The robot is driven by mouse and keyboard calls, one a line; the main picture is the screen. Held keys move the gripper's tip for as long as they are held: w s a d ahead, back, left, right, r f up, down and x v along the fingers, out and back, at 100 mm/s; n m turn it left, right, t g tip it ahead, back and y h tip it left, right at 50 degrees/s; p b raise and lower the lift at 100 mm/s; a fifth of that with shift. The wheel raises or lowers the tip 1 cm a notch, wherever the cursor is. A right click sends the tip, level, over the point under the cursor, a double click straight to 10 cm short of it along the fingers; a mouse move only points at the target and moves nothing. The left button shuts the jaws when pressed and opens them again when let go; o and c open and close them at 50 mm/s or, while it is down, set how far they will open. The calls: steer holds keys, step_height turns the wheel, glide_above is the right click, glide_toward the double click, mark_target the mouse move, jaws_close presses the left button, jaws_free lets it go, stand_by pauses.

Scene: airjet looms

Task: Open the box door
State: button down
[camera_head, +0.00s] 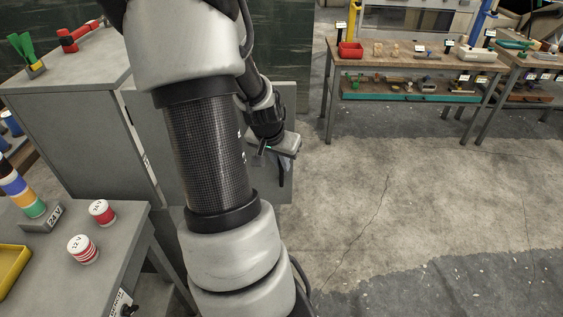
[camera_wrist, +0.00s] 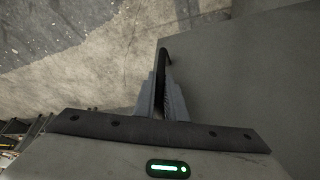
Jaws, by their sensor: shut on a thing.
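The grey box (camera_head: 75,140) stands at the left in the head view. Its grey door (camera_head: 148,125) appears swung out to the right from the box's edge; my arm hides much of it and the opening. My gripper (camera_head: 284,162) is at the door's far right end. In the wrist view, the gripper (camera_wrist: 162,85) has its two fingers closed around a dark handle (camera_wrist: 163,58) beside the door's flat grey face (camera_wrist: 245,75).
A grey table (camera_head: 120,235) with red-and-white round weights (camera_head: 82,249) and a yellow tray (camera_head: 12,268) is at the lower left. A wooden workbench (camera_head: 400,65) stands at the back right. The concrete floor (camera_head: 400,190) right of the door is clear.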

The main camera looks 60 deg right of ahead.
steer(key=c, duration=1.8)
jaws_free()
steer(key=shift+r, duration=0.1)
steer(key=p+v, duration=0.5)
steer(key=v, duration=1.2)
steer(key=shift+a+p, duration=0.15)
steer(key=shift+p, duration=0.2)
